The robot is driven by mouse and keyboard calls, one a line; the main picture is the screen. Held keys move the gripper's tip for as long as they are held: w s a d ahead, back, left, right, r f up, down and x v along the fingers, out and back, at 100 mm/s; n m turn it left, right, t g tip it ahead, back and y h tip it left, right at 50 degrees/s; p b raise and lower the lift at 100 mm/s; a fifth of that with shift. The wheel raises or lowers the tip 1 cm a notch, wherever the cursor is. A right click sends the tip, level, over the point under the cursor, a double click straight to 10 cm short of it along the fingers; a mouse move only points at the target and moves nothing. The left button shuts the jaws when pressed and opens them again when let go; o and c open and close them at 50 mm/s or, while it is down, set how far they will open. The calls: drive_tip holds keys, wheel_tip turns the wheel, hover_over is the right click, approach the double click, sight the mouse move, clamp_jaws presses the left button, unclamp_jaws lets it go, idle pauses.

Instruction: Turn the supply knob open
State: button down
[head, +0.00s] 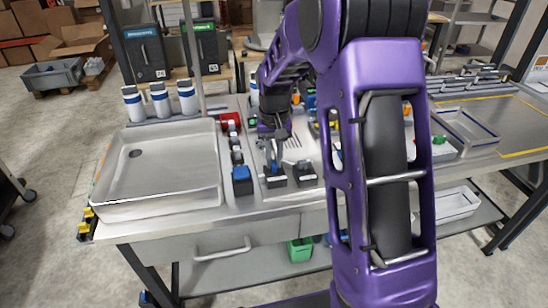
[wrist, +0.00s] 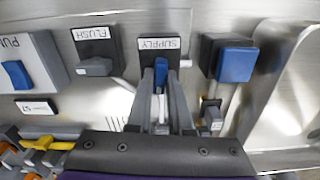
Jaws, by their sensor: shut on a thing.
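The supply knob is a blue lever (wrist: 160,75) on a dark block whose SUPPLY label (wrist: 160,43) reads upside down in the wrist view. The lever lies in line with my fingers there. My gripper (wrist: 161,85) is shut on it, one grey finger on each side. In the head view, my gripper (head: 273,162) reaches down to the supply block (head: 276,178) at the counter's front. The fingers hide part of the lever.
A FLUSH block with a grey lever (wrist: 95,67) is left of the supply knob in the wrist view, and a block with a blue face (wrist: 236,65) is right. A steel sink tray (head: 150,168) fills the counter's left. Bottles (head: 160,100) stand behind it.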

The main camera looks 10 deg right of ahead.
sight(274, 162)
drive_tip(key=shift+n, duration=0.6)
drive_tip(key=c, duration=0.8)
unclamp_jaws()
drive_tip(key=shift+r, duration=0.1)
wheel_tip(274, 162, up, 17)
drive_tip(key=shift+r+p, duration=0.15)
drive_tip(key=shift+p, duration=0.25)
